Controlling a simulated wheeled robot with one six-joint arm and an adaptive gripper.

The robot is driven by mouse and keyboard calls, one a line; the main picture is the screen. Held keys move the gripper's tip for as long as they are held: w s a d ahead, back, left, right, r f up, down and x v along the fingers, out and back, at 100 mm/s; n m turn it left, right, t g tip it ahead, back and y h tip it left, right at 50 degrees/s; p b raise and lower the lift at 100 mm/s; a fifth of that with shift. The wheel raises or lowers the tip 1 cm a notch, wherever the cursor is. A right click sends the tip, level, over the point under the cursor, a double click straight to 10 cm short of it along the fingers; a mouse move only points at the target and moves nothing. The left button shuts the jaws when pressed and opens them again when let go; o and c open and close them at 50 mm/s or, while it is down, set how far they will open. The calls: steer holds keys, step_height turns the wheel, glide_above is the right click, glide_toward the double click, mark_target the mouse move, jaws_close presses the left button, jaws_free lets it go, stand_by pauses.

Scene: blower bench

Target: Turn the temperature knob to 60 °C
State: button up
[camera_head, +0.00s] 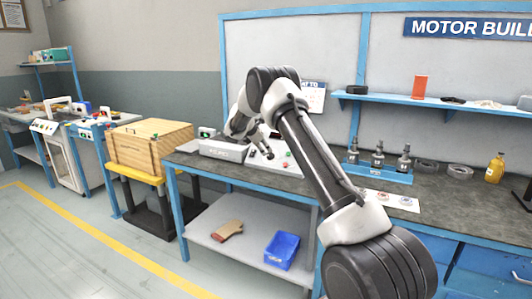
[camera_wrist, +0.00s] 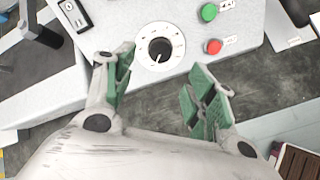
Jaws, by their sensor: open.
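In the wrist view, the temperature knob (camera_wrist: 159,49) is a black round knob with a white pointer line, set in a white dial with tick marks. It sits on a light grey control panel (camera_wrist: 120,75). The pointer lies toward the lower left in the picture; the scale numbers are too small to read. My gripper (camera_wrist: 160,85) is open and empty, its green-padded fingers apart, with the knob beyond the gap between them. In the head view, my gripper (camera_head: 264,147) is small above the blower panel (camera_head: 283,166), and the knob cannot be made out.
A green button (camera_wrist: 209,12) and a red button (camera_wrist: 213,47) sit right of the knob. A grey box (camera_head: 222,151) stands left of the panel on the workbench (camera_head: 330,184). A blue stand with several metal fittings (camera_head: 380,172) is to the right.

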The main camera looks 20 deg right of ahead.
steer(key=shift+v, duration=1.6)
